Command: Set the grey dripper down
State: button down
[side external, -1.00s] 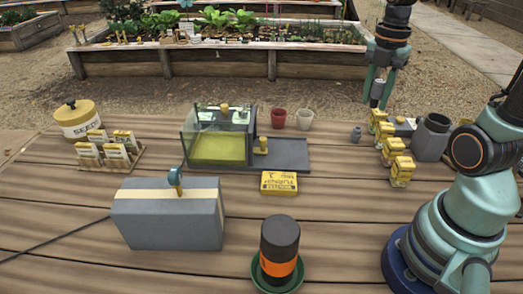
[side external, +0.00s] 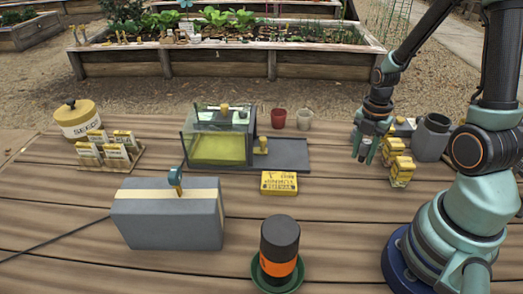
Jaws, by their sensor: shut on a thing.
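My gripper (side external: 365,148) is low over the deck at the right, just left of the yellow boxes, with its fingers pointing down. It is shut on the grey dripper (side external: 364,151), a small dark grey piece mostly hidden between the fingers. The dripper is at or close to the deck surface; I cannot tell whether it touches.
Yellow boxes (side external: 402,171) stand right of my gripper, with a grey canister (side external: 431,138) behind. A dark tray (side external: 289,152), clear-walled box (side external: 217,148), red cup (side external: 278,119) and beige cup (side external: 304,120) lie left.

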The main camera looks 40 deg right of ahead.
aim_at(360, 162)
jog(key=shift+f, duration=1.8)
jog(key=shift+f, duration=0.1)
jog(key=c, duration=0.5)
grip_release()
notch_tip(360, 162, up, 12)
jog(key=shift+r, duration=0.15)
jog(key=shift+w+a+r+m+t, duration=0.4)
jog(key=shift+a+r+m+t, duration=0.55)
jog(key=shift+a+r+m, duration=1.8)
jog(key=shift+w+a+r+m+t, duration=0.35)
jog(key=shift+a+r+m+t, duration=1)
jog(key=shift+m, duration=2.3)
jog(key=shift+w+a+r+m+t, duration=0.45)
jog(key=shift+a+r+m, duration=1.65)
jog(key=shift+a+m, duration=1.15)
